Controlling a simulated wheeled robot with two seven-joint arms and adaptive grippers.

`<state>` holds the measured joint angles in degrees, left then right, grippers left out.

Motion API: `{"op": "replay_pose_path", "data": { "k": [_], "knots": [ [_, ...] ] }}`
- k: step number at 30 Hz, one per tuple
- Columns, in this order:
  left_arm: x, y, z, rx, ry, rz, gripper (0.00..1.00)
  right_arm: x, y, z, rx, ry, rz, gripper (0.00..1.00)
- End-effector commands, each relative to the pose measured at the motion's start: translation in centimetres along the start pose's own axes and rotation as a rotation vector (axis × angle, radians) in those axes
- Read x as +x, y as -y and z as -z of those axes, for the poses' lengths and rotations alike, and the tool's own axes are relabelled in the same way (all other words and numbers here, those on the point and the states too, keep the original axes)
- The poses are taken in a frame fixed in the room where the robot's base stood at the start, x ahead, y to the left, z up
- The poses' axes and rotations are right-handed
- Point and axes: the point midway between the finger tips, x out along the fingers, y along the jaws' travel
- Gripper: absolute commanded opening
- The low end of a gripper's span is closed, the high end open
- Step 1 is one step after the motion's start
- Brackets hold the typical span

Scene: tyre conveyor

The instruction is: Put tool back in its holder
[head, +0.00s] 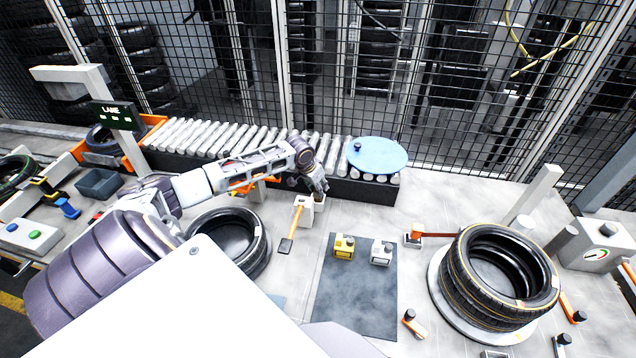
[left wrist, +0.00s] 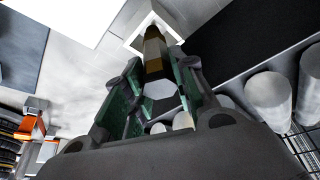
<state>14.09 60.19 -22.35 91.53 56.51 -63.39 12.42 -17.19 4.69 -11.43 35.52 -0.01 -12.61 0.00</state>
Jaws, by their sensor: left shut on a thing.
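My left gripper (head: 319,190) reaches down over a small white box-shaped holder (head: 304,211) beside the end of the roller conveyor. In the left wrist view the green-padded fingers (left wrist: 152,95) are shut on a tool (left wrist: 154,62) with a dark section and a brownish tip. The tip points at the white square rim of the holder (left wrist: 138,30) and overlaps its opening; how deep it sits, if at all, I cannot tell. In the head view the gripper hides most of the tool. My right gripper is not in view.
An orange-handled scraper (head: 293,228) is at the holder's front. A tyre (head: 262,247) lies to the left, and stacked tyres (head: 462,295) stand right. A dark mat (head: 350,298) bears yellow and white blocks. The roller conveyor (head: 225,140) and blue disc (head: 377,154) are behind.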

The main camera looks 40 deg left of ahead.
Motion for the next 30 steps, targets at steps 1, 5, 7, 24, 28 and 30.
{"op": "replay_pose_path", "data": {
  "k": [1, 5, 7, 24, 28, 30],
  "knots": [
    [0.13, 0.0, -0.05, 0.0, 0.0, 0.0, 0.0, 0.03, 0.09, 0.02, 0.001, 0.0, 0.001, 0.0],
    [0.24, 0.02, -0.09, 0.0, 0.0, 0.0, 0.0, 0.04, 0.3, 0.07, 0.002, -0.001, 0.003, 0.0],
    [0.25, 0.02, -0.1, 0.0, 0.0, 0.001, 0.0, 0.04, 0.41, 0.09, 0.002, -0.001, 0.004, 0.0],
    [0.23, 0.02, -0.07, -0.001, -0.001, 0.0, 0.52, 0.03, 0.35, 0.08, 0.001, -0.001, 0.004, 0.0],
    [0.22, 0.02, -0.09, -0.001, 0.0, 0.0, 0.52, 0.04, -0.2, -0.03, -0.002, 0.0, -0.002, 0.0],
    [0.15, 0.03, -0.09, -0.001, 0.0, 0.0, 0.52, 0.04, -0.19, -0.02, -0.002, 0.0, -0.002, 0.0]
  ]
}}
